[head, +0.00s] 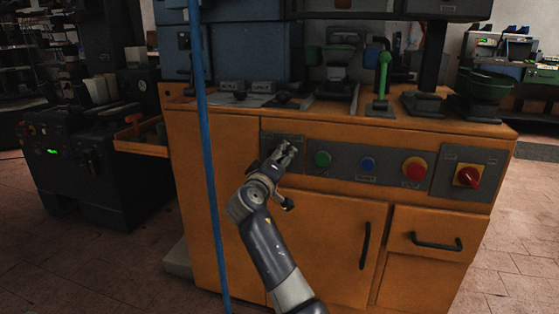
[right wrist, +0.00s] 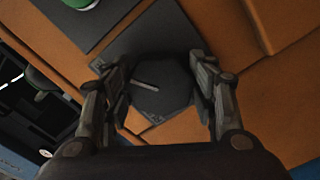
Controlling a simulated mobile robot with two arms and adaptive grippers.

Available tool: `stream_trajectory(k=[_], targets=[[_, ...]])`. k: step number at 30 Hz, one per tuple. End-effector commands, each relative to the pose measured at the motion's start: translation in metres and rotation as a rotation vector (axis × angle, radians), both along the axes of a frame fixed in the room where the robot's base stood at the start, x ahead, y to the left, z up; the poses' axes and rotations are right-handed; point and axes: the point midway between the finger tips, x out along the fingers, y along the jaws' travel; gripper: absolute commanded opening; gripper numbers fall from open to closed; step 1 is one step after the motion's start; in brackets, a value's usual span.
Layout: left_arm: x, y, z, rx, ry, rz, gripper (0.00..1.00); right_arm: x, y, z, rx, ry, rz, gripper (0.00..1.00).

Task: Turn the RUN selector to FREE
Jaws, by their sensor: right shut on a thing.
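The RUN selector is a dark round knob (right wrist: 165,70) with a pale pointer line, seen in the right wrist view on a dark plate. My right gripper (right wrist: 160,95) has its fingers on both sides of the knob and is shut on it. In the head view my right gripper (head: 287,150) reaches the left plate (head: 269,140) of the orange cabinet front and covers the knob. The markings around the knob are too small to read. My left gripper is not in view.
Right of the selector are a green button (head: 322,159), a blue button (head: 368,164), a red mushroom button (head: 414,168) and a red rotary switch (head: 468,176). A blue upright pole (head: 205,150) stands in front, left of my right arm. Door handles (head: 365,246) stick out below.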

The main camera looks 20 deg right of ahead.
Motion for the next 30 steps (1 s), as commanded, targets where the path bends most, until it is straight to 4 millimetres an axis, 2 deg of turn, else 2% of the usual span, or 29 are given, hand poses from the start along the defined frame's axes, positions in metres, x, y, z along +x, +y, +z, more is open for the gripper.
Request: stream_trajectory(k=[1,3,16,30], targets=[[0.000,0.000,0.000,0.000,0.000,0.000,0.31,0.000,0.000,-0.002,0.005,0.002,0.000,0.60],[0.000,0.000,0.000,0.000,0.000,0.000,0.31,0.000,0.000,-0.002,0.004,0.003,0.000,0.74],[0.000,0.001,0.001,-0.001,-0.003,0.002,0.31,-0.003,0.003,-0.001,0.002,0.001,0.001,0.74],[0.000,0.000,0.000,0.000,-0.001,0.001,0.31,-0.055,0.038,-0.002,0.003,0.002,0.002,0.74]])
